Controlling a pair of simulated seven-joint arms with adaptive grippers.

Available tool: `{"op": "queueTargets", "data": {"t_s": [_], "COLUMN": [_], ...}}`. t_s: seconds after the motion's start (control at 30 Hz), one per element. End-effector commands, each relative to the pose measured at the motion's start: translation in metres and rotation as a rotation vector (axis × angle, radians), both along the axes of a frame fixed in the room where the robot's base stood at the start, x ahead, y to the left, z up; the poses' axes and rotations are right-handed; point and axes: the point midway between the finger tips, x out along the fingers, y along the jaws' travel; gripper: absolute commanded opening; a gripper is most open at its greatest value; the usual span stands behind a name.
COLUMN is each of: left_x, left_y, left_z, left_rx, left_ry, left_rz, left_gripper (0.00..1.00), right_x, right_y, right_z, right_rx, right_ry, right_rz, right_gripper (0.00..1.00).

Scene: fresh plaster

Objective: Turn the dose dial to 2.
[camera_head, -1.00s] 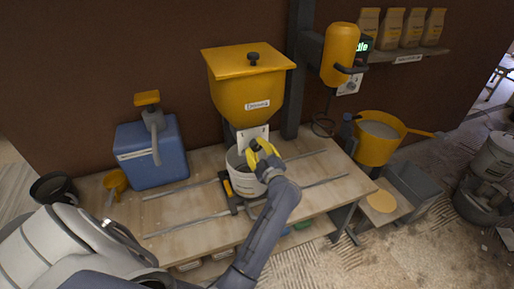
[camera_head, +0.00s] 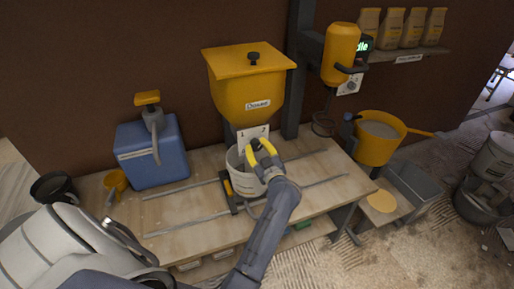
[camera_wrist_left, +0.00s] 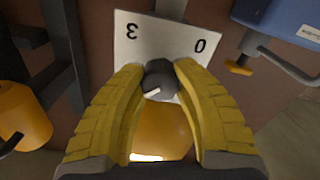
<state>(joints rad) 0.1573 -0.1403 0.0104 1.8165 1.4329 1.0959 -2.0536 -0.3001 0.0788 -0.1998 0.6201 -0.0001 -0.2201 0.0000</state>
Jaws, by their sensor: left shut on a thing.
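The dose dial's white plate (camera_head: 246,133) is on the front of the yellow doser hopper (camera_head: 245,85), with 1 and 2 readable along its top. In the left wrist view the plate (camera_wrist_left: 168,38) appears upside down, showing 3 and 0. My left gripper (camera_head: 258,150) is at the dial, its yellow fingers shut on the dark knob (camera_wrist_left: 160,78) from both sides. A pale mark on the knob points to the lower left in the wrist view, toward the plate corner hidden by a finger. My right gripper is not in view.
A white bucket (camera_head: 233,167) stands under the hopper, close below my gripper. A blue canister (camera_head: 150,158) is at the left of the wooden bench (camera_head: 185,215). A yellow mixer (camera_head: 341,52) hangs at the right, above a yellow tub (camera_head: 375,150).

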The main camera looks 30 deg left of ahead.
Motion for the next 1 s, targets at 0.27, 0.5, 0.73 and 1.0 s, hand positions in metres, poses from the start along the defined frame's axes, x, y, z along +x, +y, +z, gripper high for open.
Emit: {"op": "queueTargets", "data": {"t_s": [0.27,0.5,0.73,1.0], "left_x": [0.0009,0.0003,0.0,0.0], "left_y": [-0.0036,-0.0021,-0.001,-0.0003], "left_z": [-0.005,-0.0039,-0.0027,-0.0018], "left_rx": [-0.008,-0.006,-0.005,-0.04], "left_ry": [0.007,0.006,0.003,-0.046], "left_rz": [-0.007,-0.004,-0.002,-0.001], "left_gripper": [0.0,0.55,0.6,0.6], "right_x": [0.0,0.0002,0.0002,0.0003], "right_y": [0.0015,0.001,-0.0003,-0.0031], "right_z": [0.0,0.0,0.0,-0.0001], "right_rx": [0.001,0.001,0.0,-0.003], "right_ry": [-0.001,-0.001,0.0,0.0], "right_rz": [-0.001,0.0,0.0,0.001], "right_gripper": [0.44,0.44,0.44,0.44]}}
